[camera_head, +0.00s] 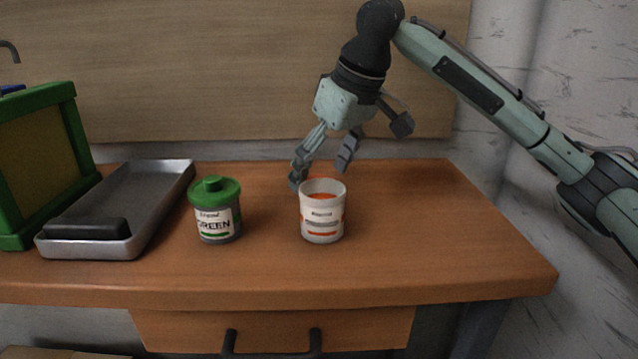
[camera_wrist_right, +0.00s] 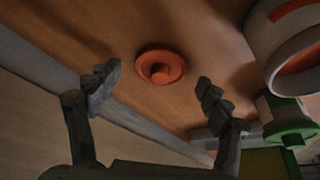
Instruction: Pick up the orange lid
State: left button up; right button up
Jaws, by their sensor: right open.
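The orange lid (camera_wrist_right: 160,67) lies on the wooden table in the right wrist view, a round disc with a knob. It sits just ahead of the gap between my right gripper's fingers. In the head view I cannot make it out; the white jar and my gripper are in front of that area. My right gripper (camera_head: 322,174) is open and empty above the table behind the white jar; its fingers also show in the right wrist view (camera_wrist_right: 158,88). The open white jar (camera_head: 322,228) stands upright with orange inside. My left gripper is not in view.
A green-lidded jar (camera_head: 215,222) stands left of the white jar. A metal tray (camera_head: 150,205) with a black object (camera_head: 85,228) in it and a green frame (camera_head: 68,110) are further left. The table (camera_head: 440,235) is clear on the right. A wall panel rises behind.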

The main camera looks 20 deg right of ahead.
jog(key=c, duration=0.8)
jog(key=shift+r, duration=0.15)
